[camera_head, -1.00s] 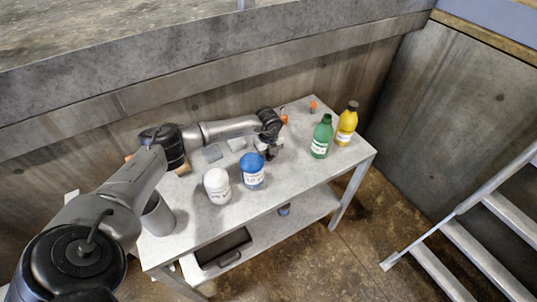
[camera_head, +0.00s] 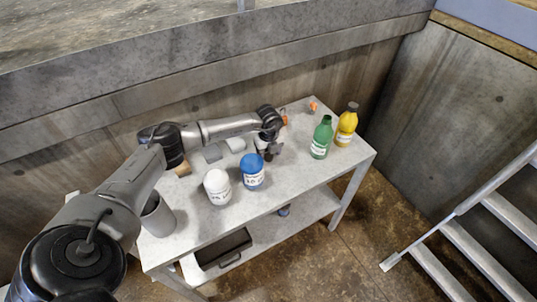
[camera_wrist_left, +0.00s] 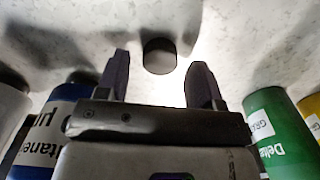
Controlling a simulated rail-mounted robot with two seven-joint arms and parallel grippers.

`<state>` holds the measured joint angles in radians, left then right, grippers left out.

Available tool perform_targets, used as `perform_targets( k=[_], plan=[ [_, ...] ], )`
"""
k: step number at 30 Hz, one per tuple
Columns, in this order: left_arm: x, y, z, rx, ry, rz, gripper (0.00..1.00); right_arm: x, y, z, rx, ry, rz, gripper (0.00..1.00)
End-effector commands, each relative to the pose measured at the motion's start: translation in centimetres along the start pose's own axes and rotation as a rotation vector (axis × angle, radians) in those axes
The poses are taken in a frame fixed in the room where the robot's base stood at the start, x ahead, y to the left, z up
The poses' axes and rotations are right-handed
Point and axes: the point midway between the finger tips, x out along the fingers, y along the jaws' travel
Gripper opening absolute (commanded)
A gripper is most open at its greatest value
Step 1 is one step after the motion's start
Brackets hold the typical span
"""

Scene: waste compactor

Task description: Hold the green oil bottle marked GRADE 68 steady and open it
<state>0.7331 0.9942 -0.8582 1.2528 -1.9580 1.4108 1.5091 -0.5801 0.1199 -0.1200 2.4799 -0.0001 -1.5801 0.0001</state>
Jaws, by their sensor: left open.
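The green bottle (camera_head: 321,138) stands upright on the grey table's right part, beside the yellow bottle. Its top looks green, with no dark cap like the yellow bottle's. In the left wrist view the green bottle (camera_wrist_left: 283,135) is at the right, with part of its label readable. My left gripper (camera_head: 269,150) is over the table, to the left of the green bottle and apart from it. In the left wrist view its fingers (camera_wrist_left: 159,82) are spread and empty. A dark round cap-like piece (camera_wrist_left: 158,55) shows beyond and between the fingertips. My right gripper is out of view.
A yellow bottle (camera_head: 346,125) stands right of the green one. A blue bottle (camera_head: 252,174) and white bottle (camera_head: 217,188) stand near the gripper. A grey cup (camera_head: 158,218) is at the left. A small orange item (camera_head: 313,106) lies at the back. Metal stairs (camera_head: 465,240) are at the right.

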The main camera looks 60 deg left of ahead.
Motion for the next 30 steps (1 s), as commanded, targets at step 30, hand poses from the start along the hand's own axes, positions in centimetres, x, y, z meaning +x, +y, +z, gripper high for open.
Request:
perform_targets(
  k=[30],
  plan=[
    [-10.8,0.0,0.1,-0.001,-0.001,0.0,0.61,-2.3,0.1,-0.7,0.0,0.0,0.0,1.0]
  ],
)
